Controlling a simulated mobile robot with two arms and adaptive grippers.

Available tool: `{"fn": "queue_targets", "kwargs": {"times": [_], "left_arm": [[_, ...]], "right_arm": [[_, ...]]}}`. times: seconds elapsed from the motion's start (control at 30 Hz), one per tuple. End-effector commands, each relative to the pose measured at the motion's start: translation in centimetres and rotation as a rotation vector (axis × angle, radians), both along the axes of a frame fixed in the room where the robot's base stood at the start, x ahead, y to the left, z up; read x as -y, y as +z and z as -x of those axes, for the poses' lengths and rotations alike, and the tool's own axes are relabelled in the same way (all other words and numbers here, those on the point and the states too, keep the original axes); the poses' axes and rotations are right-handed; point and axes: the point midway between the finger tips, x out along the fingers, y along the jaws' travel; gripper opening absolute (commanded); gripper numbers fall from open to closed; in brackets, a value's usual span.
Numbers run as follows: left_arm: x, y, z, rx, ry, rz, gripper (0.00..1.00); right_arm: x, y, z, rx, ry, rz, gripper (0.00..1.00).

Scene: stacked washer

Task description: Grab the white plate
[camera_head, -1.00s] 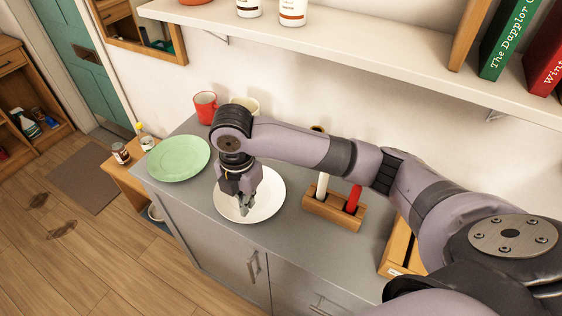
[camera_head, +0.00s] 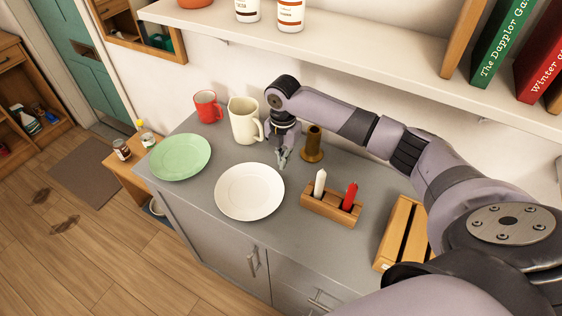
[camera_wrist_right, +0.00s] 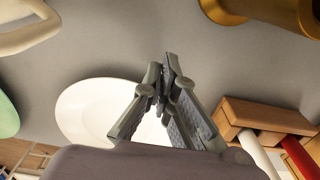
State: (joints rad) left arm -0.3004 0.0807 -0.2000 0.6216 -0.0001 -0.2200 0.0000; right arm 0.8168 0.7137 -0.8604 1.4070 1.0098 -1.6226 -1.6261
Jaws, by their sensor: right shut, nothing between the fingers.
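The white plate (camera_head: 249,191) lies flat on the grey counter in the head view, fully visible. It also shows in the right wrist view (camera_wrist_right: 85,108), partly hidden behind my fingers. My right gripper (camera_head: 282,160) is shut and empty. It is above the counter just behind and to the right of the plate, between the cream pitcher and the brass holder. Its closed fingertips (camera_wrist_right: 170,62) show in the wrist view. My left gripper is not in view.
A green plate (camera_head: 180,156) lies left of the white one. A red mug (camera_head: 208,107), cream pitcher (camera_head: 243,120) and brass holder (camera_head: 312,145) stand behind. A wooden block (camera_head: 331,206) with white and red handles is at the right. A shelf (camera_head: 380,55) runs above.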

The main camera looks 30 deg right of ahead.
Motion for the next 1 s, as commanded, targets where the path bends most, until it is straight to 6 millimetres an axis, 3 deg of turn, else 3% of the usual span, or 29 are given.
{"fn": "queue_targets", "kwargs": {"times": [0.13, 0.67, 0.77, 1.0], "left_arm": [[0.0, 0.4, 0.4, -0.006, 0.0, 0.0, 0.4], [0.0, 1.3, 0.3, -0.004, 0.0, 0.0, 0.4], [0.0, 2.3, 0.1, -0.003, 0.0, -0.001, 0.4], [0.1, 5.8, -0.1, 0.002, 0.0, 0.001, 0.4]], "right_arm": [[0.0, -1.9, 0.0, 0.0, 0.0, 0.0, 0.0], [-1.0, -1.7, 0.5, 0.003, 0.0, 0.001, 0.0], [-1.9, -1.4, 1.0, 0.001, 0.003, 0.0, 0.0], [-6.1, -1.1, 3.5, 0.0, 0.004, -0.001, 0.0]]}}
